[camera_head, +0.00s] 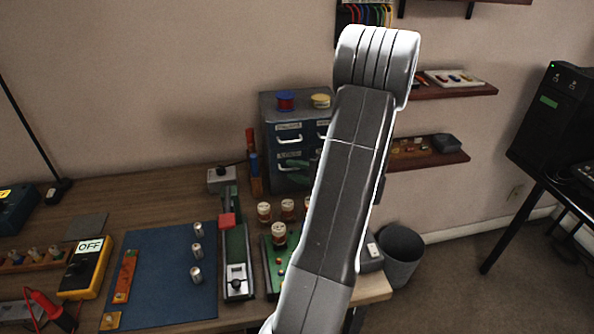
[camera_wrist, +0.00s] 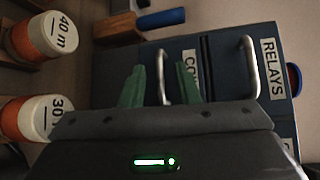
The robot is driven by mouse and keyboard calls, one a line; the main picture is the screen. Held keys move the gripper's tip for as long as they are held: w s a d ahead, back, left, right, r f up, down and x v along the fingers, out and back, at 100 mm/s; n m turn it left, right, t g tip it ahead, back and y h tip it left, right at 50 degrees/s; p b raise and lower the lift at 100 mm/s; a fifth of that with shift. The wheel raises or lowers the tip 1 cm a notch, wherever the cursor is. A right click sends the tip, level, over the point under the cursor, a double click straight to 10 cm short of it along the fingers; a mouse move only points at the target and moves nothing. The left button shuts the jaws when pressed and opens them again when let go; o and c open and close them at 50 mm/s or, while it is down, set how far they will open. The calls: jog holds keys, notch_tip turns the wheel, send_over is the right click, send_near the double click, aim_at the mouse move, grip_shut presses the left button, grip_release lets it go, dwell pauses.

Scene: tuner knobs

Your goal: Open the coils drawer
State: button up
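The coils drawer (camera_wrist: 180,42) is a dark blue-grey front in the wrist view, turned sideways, its label partly hidden and only "CO" readable. Its metal bar handle (camera_wrist: 162,72) shows between the two green fingers of my gripper (camera_wrist: 160,79). The fingers are apart, one each side of the handle in the picture. I cannot tell whether they reach around the bar. The drawer looks flush with the cabinet. In the head view the blue-grey cabinet (camera_head: 267,118) stands at the back of the desk, partly behind my arm, and my gripper is mostly hidden.
The relays drawer (camera_wrist: 262,45) with its own handle is beside the coils drawer. Orange-white coils marked 40 m (camera_wrist: 50,37) and 30 (camera_wrist: 42,118) stand close on the left.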

grip_shut()
